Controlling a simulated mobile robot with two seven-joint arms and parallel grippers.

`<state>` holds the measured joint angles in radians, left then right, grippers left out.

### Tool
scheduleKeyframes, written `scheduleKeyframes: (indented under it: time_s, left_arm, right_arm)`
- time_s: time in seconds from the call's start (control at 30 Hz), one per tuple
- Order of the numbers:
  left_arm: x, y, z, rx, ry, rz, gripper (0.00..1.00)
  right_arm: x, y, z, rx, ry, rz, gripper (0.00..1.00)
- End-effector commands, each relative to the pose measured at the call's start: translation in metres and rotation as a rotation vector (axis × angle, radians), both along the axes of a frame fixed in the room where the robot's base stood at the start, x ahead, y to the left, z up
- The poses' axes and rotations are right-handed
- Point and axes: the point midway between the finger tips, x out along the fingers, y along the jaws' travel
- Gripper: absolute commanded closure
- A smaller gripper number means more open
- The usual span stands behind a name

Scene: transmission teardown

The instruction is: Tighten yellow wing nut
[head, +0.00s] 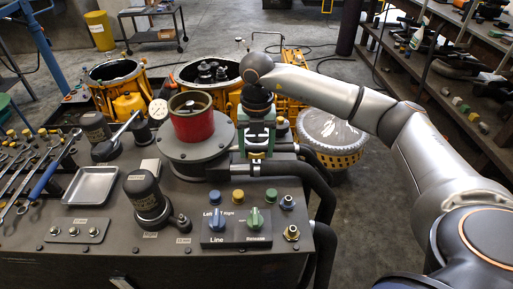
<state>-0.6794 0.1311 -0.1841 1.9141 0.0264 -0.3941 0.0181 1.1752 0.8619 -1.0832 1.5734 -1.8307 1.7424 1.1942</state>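My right arm comes in from the right, and my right gripper (257,143) points down at a green fixture (241,138) just right of the red cylinder. A small yellow part (257,155) shows at the lower front of this fixture, right below the gripper. It may be the yellow wing nut, but it is too small to tell its shape. The fingers are dark and blend with the fixture, so I cannot tell whether they are open or touch the yellow part. My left gripper is not in view.
A red cylinder (191,124) stands on a round grey base left of the gripper. The bench has a metal tray (91,186), a dark cylindrical unit (146,197), wrenches (37,180) and a control panel (237,228) with knobs. Black hoses (324,190) curve along the right edge.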

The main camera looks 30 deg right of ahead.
Motion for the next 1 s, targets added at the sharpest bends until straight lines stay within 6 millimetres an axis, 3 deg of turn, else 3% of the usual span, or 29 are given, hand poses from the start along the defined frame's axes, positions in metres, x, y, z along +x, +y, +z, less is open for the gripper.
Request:
scheduleKeyframes:
  time_s: [0.1, 0.43, 1.0]
  left_arm:
    - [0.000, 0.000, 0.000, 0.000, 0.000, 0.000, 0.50]
    - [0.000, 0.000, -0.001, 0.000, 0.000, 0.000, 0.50]
    - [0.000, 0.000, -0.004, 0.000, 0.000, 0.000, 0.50]
  right_arm:
    - [-0.001, 0.000, -0.001, -0.001, 0.003, 0.002, 0.18]
    - [0.000, 0.001, 0.007, 0.001, 0.001, 0.003, 0.18]
    - [-0.001, 0.000, 0.114, 0.000, 0.001, 0.002, 0.18]
